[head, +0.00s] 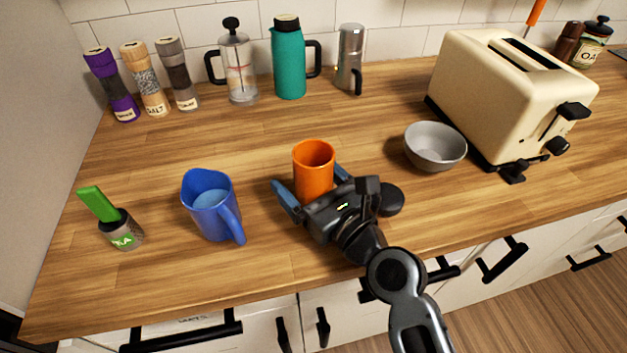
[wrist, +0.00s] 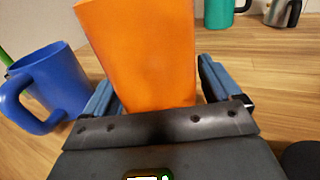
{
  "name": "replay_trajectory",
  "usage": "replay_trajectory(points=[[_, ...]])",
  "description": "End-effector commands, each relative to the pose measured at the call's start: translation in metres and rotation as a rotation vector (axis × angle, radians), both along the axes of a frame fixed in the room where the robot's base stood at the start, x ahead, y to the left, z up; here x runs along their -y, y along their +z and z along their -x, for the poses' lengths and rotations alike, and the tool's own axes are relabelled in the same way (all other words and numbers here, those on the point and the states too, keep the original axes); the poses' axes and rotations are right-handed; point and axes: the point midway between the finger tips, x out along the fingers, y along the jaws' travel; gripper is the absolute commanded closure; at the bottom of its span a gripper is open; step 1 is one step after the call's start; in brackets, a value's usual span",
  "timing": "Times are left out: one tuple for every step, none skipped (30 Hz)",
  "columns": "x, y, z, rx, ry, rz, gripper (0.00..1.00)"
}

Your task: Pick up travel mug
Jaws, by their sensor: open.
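An orange handleless tumbler (head: 314,172), which looks like the travel mug, stands upright on the wooden counter. My gripper (head: 308,177) is open, low over the counter, with one blue finger on each side of the tumbler. In the wrist view the tumbler (wrist: 140,55) fills the space between the fingers (wrist: 158,75), close in front of the palm. A gap shows between the tumbler and the right finger; I cannot tell whether the left finger touches it. The tumbler's lower part is partly hidden by my gripper in the head view.
A blue pitcher (head: 213,207) stands left of the tumbler, and a grey bowl (head: 435,147) to the right. A cream toaster (head: 510,95) is farther right. A teal jug (head: 289,62) and other containers line the back wall. The counter behind the tumbler is clear.

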Motion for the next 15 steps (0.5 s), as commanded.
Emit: replay_trajectory(points=[[-0.0002,-0.0003,-0.0001,0.000,0.000,0.000,0.09],[-0.0001,-0.0004,0.0000,0.000,0.000,0.000,0.09],[-0.0001,-0.0004,0.0001,-0.001,0.000,0.001,0.09],[-0.0001,-0.0005,0.0002,-0.001,0.000,0.001,0.09],[-0.0001,-0.0005,0.0002,-0.001,0.000,0.001,0.09],[0.0000,-0.0005,0.0003,-0.001,0.000,0.001,0.13],[0.0000,-0.0005,0.0003,-0.001,0.000,0.001,0.16],[0.0000,-0.0005,0.0003,-0.001,0.000,0.001,0.19],[0.0000,-0.0005,0.0004,-0.001,0.000,0.001,0.23],[0.0000,-0.0005,0.0004,-0.001,0.000,0.001,0.26],[0.0000,-0.0005,0.0004,-0.001,0.000,0.001,0.29],[0.0000,-0.0005,0.0004,-0.001,0.000,0.001,0.32],[0.0001,-0.0005,0.0004,-0.001,0.000,0.001,0.35],[0.0001,-0.0005,0.0004,-0.001,0.000,0.001,0.38],[0.0001,-0.0005,0.0004,-0.001,0.000,0.001,0.42]])
